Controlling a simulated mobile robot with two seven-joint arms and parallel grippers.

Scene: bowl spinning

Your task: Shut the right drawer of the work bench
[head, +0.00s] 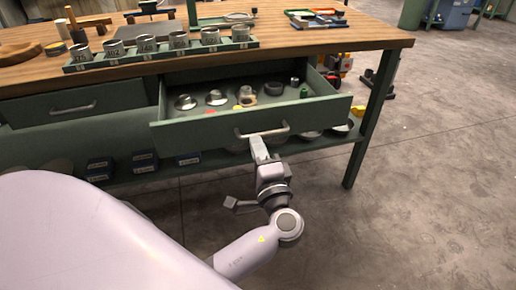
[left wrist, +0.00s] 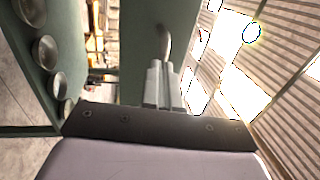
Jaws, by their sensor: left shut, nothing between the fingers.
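The right drawer (head: 200,132) of the work bench is pulled out, its green front facing me, with a grey bar handle (head: 262,131). Several metal bowls, a dark ring and small parts lie inside it. My left gripper (head: 258,146) is at the drawer front, its fingertips at or just below the handle. In the left wrist view the two fingers (left wrist: 162,84) are together with nothing between them, and their tips are close to the handle (left wrist: 163,42). I cannot tell whether they touch it. My right gripper is not in view.
The wooden bench top (head: 330,42) holds a rack of metal cups (head: 145,48) and a tray (head: 317,19). The left drawer (head: 80,107) looks shut. Blue boxes (head: 145,160) and bowls sit on the lower shelf. A bench leg (head: 370,120) stands at right; the floor beyond is mostly clear.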

